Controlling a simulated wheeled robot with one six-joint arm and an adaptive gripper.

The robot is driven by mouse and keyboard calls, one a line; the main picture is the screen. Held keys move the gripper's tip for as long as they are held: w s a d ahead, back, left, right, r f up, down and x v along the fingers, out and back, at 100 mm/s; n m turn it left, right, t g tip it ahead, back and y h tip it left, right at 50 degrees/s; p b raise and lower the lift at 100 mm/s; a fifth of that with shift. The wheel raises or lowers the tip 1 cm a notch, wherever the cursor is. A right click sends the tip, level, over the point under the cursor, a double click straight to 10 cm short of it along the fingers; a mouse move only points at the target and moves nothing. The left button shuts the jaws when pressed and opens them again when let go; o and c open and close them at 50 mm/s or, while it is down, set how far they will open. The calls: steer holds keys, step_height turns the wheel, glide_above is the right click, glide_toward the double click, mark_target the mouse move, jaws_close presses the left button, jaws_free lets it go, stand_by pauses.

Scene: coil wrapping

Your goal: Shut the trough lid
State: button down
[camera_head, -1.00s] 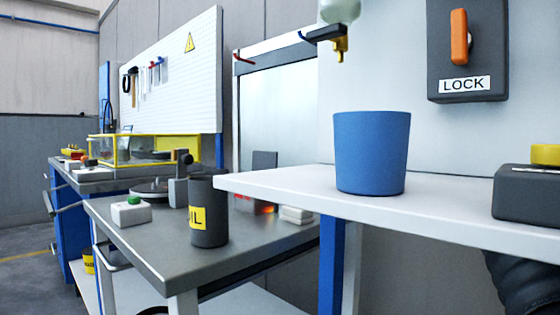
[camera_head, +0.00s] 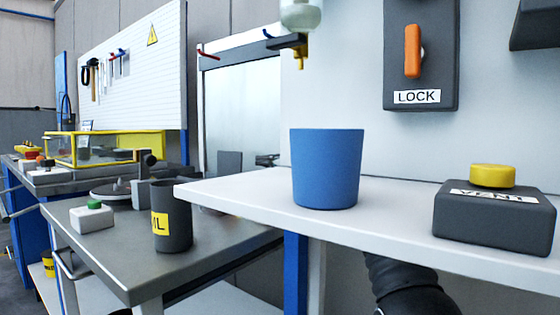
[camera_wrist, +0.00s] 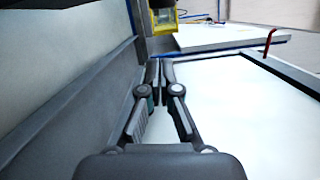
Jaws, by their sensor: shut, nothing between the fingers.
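I cannot tell for sure which part is the trough lid. A pale panel with a grey frame (camera_head: 243,105) stands upright behind the benches in the head view, with a red hooked handle (camera_head: 208,52) at its top left. In the wrist view, a similar red handle (camera_wrist: 269,42) sits at the edge of a pale panel (camera_wrist: 235,110). My gripper (camera_wrist: 160,72) is shut and empty in the wrist view, over the pale surface and beside a dark grey frame (camera_wrist: 75,95). No contact with the handle shows. The yellow-framed clear box (camera_head: 105,148) stands on the far-left bench.
A blue cup (camera_head: 326,170) and a dark box with a yellow button (camera_head: 495,222) stand on the white shelf (camera_head: 390,222). A dark oil can (camera_head: 172,220) and a green-button box (camera_head: 92,216) stand on the grey bench. The LOCK switch (camera_head: 420,60) hangs on the wall.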

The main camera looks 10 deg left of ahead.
mark_target(234, 164)
steer(key=shift+s+a+r+b, duration=0.15)
steer(key=shift+s+a+b, duration=0.35)
steer(key=shift+s+a, duration=0.3)
steer(key=shift+s+a+r+b, duration=0.1)
steer(key=shift+s+a+b, duration=0.35)
steer(key=shift+s+a, duration=0.35)
steer(key=shift+w+a, duration=0.1)
